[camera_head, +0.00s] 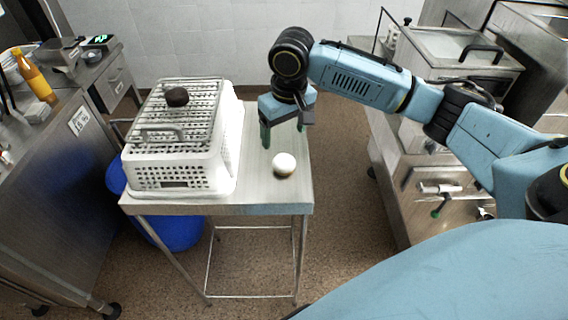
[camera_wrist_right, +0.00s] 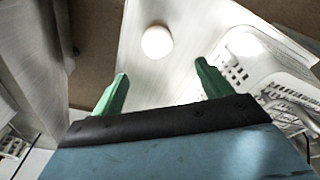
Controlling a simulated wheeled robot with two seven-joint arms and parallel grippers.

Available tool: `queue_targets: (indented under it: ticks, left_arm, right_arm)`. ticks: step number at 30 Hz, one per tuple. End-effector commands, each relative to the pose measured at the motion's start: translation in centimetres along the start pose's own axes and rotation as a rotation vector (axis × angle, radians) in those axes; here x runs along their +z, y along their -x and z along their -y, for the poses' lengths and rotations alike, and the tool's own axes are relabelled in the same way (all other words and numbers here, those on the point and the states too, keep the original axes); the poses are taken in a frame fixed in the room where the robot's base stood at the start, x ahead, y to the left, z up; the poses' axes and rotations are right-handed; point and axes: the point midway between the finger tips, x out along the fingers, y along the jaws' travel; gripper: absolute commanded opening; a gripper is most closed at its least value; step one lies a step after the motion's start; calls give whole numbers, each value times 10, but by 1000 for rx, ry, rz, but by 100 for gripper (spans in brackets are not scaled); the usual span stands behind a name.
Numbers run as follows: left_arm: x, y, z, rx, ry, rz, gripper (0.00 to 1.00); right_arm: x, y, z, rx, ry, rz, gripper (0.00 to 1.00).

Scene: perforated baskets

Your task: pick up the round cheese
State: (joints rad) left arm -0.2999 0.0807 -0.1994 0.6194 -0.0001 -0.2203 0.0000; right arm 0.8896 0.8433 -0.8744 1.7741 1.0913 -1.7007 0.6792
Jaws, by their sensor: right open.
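The round cheese (camera_head: 284,164) is a small white ball-like piece on the steel table, right of the white basket. It also shows in the right wrist view (camera_wrist_right: 157,42), ahead of the fingers and between their lines. My right gripper (camera_head: 283,137) is open and empty, with green fingers pointing down above the table, just behind the cheese and apart from it. Its two fingers show spread in the right wrist view (camera_wrist_right: 160,88). My left gripper is not in view.
A white perforated basket (camera_head: 180,178) stands on the table's left part, with a wire rack (camera_head: 178,110) on top and a dark round item (camera_head: 177,96) on the rack. The steel table (camera_head: 262,195) is bare around the cheese. A blue bin (camera_head: 180,232) stands below.

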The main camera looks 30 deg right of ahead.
Motion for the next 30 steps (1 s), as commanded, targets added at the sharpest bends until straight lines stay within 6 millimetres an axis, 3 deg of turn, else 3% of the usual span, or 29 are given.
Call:
queue_targets:
  ticks: [6,14,21,30]
  left_arm:
    - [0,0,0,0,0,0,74]
    - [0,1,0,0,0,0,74]
    - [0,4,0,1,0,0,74]
    - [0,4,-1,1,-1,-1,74]
  right_arm:
    - [0,-38,1,-2,0,0,78]
    - [3,-58,-1,0,1,1,78]
    - [7,-93,-4,0,1,-1,78]
    - [7,-100,-4,-1,3,-3,78]
